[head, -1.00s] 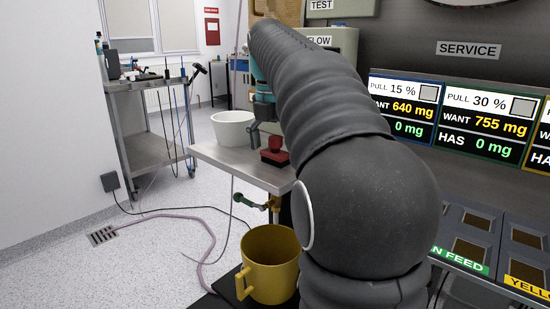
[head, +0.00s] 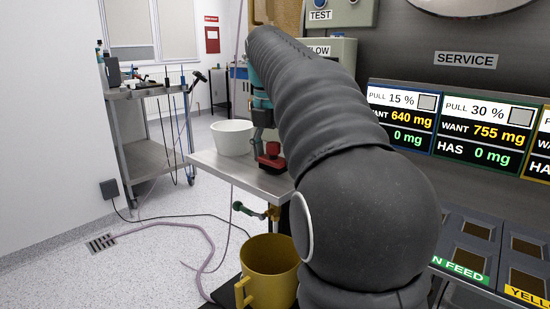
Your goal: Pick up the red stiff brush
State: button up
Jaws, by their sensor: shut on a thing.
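The red stiff brush (head: 271,160) is at the right end of the small metal table, beside the white bowl. It is small in the head view, and its upper part is partly covered by my gripper. My gripper (head: 267,146) comes down from above and is shut on the brush. The fingertips are small and partly hidden, so the exact grip is hard to see. I cannot tell whether the brush still touches the table top.
A white bowl (head: 232,137) stands on the metal table (head: 240,177), just left of the brush. A yellow mug-like container (head: 268,268) stands below in front. A tool cart (head: 150,135) is at the left. Feed bins (head: 470,250) and display panels (head: 476,130) are at the right.

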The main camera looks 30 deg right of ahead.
aim_at(273, 143)
notch_tip(273, 143, up, 6)
jog(key=shift+f+p, duration=0.1)
jog(key=shift+p, duration=0.85)
jog(key=shift+s+a+r, duration=0.1)
jog(key=shift+a+r, duration=0.15)
jog(key=shift+a, duration=0.05)
jog(key=s+a, duration=0.2)
jog(key=a, duration=0.4)
jog(key=s+a, duration=0.2)
jog(key=a, duration=0.4)
jog(key=s+a+b, duration=0.1)
jog(key=s+a, duration=0.1)
jog(key=a, duration=0.4)
jog(key=shift+s, duration=0.3)
